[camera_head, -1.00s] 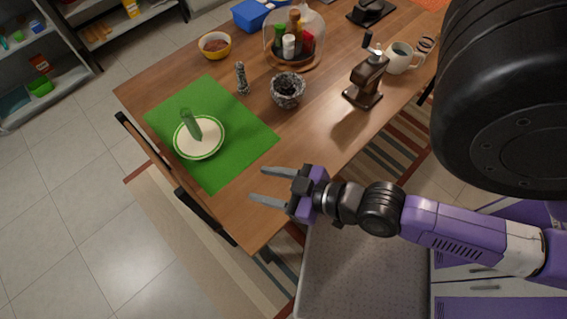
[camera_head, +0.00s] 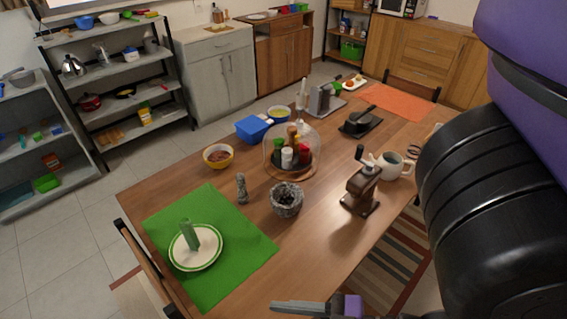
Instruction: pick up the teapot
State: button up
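A shiny silver vessel (camera_head: 72,66), which looks like a teapot or kettle, stands on the middle level of the open shelf unit at the back left. It is small in the picture, so its details are unclear. My gripper (camera_head: 298,307) shows only in part at the bottom edge of the picture, near the front edge of the wooden table. One grey finger shows and the rest is cut off. It is far from the silver vessel, with the table between them. Nothing held shows in the visible part.
The table (camera_head: 325,190) carries a green mat (camera_head: 220,268) with a plate, a stone mortar (camera_head: 286,200), a coffee grinder (camera_head: 361,190), a glass dome (camera_head: 275,150) over spice bottles and a mug (camera_head: 393,166). Tiled floor (camera_head: 90,240) is clear to the left of the table.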

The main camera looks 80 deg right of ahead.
aim_at(392, 162)
jog(key=j+z, duration=0.1)
jog(key=z, duration=0.35)
jog(key=j+z, duration=0.1)
jog(key=z, duration=0.75)
jog(key=j+z, duration=0.15)
jog(key=z, duration=0.75)
jog(key=k+j+z, duration=0.1)
jog(key=z, duration=0.35)
